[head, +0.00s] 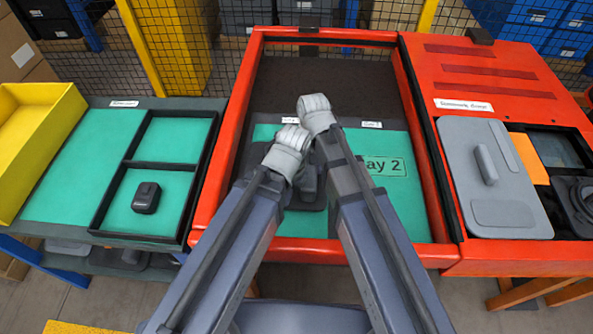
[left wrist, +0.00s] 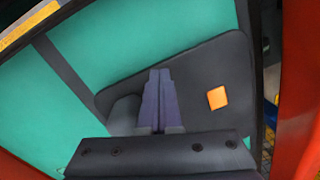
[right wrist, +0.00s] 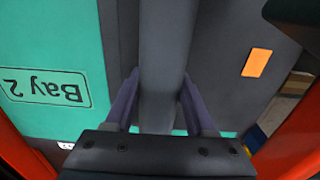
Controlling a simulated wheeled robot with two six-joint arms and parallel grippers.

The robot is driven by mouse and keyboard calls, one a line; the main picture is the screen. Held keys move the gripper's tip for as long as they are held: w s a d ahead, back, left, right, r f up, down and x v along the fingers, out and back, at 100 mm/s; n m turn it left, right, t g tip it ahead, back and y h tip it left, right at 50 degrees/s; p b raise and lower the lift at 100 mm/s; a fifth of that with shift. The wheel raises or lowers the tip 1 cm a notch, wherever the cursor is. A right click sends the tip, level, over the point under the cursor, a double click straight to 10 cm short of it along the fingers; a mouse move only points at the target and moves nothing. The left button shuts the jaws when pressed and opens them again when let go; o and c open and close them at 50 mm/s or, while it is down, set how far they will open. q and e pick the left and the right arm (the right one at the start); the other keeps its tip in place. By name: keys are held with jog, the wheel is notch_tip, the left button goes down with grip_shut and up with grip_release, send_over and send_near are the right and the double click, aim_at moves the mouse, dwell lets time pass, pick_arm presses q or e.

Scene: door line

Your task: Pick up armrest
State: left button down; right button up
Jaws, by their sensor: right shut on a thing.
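The armrest (right wrist: 163,40) is a long grey bar in the right wrist view, over a dark grey panel (right wrist: 220,45) with an orange patch. My right gripper (right wrist: 160,77) has one finger on each side of the bar and is shut on it. In the left wrist view my left gripper (left wrist: 158,72) has its fingers together with nothing between them, in front of the dark panel (left wrist: 195,70). A rounded grey part (left wrist: 123,115) shows beside its fingers; I cannot tell if they touch. In the head view my forearms hide most of the armrest and the fingertips.
A red-framed bay (head: 226,130) with a green mat labelled Bay 2 (head: 385,167) surrounds the panel. On the left, a green table holds a black-edged tray (head: 112,185) with a small black part (head: 146,198). On the right, a red table carries a grey door panel (head: 470,160).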

grip_shut()
dwell(0.6)
